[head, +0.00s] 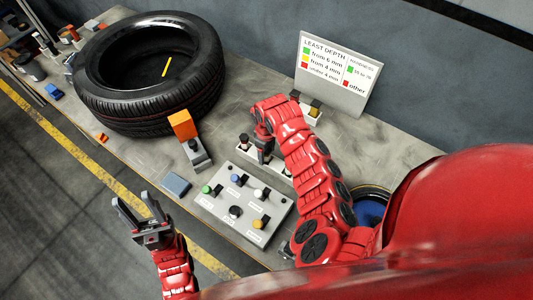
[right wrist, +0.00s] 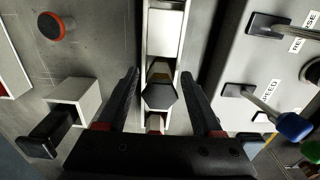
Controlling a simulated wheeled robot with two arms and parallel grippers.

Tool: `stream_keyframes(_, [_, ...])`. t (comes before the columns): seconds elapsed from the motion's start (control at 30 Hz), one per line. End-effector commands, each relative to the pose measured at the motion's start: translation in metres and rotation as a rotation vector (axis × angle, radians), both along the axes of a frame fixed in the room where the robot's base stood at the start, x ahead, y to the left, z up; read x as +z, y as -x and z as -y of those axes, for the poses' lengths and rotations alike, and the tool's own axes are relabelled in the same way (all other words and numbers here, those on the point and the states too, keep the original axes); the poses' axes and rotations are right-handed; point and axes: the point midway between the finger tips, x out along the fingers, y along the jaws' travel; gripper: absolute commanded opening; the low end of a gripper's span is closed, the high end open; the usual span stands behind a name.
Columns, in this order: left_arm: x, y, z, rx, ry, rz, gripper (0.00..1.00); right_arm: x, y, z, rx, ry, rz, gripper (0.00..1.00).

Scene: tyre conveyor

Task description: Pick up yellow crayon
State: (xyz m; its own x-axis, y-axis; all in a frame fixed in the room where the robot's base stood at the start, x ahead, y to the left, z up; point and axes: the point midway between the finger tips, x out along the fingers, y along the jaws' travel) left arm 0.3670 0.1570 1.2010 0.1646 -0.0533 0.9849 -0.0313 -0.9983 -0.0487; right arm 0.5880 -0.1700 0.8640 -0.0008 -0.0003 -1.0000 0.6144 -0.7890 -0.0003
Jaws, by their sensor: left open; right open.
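A white compartmented holder (right wrist: 165,30) runs up the middle of the right wrist view. In it stands a dark hexagon-ended piece (right wrist: 160,96) with a yellowish-brown side, possibly the yellow crayon; its colour is hard to tell. My right gripper (right wrist: 160,74) is open, with one finger on each side of this piece and gaps between. In the head view the right gripper (head: 264,152) is above the white holder, partly hidden by its own arm. My left gripper (head: 133,202) is open and empty, above the floor and bench edge at lower left.
A tyre (head: 125,115) lies on the bench with a yellow strip (head: 166,66) inside. A control panel (head: 218,209) with several levers is in front of the holder. A white box with a yellow-topped item (head: 315,106) stands by the sign (head: 335,72). An orange-topped device (head: 183,125) stands left.

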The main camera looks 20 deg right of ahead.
Motion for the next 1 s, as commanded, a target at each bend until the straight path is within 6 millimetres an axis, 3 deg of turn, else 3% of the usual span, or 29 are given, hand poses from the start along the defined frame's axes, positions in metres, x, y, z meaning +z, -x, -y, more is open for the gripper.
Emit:
stream_keyframes(0.27, [0.0007, 0.0000, 0.0000, 0.000, 0.000, 0.000, 0.50, -0.0032, 0.0000, -0.0005, 0.001, 0.000, 0.000, 0.68])
stream_keyframes(0.67, [0.0007, 0.0000, 0.0000, 0.000, 0.000, 0.000, 0.50, -0.0028, -0.0002, -0.0004, 0.001, 0.000, 0.001, 0.00])
stream_keyframes(1.0, [0.0003, 0.0000, 0.0000, 0.000, 0.000, 0.000, 0.50, -0.0023, -0.0004, -0.0003, 0.001, 0.000, 0.001, 0.00])
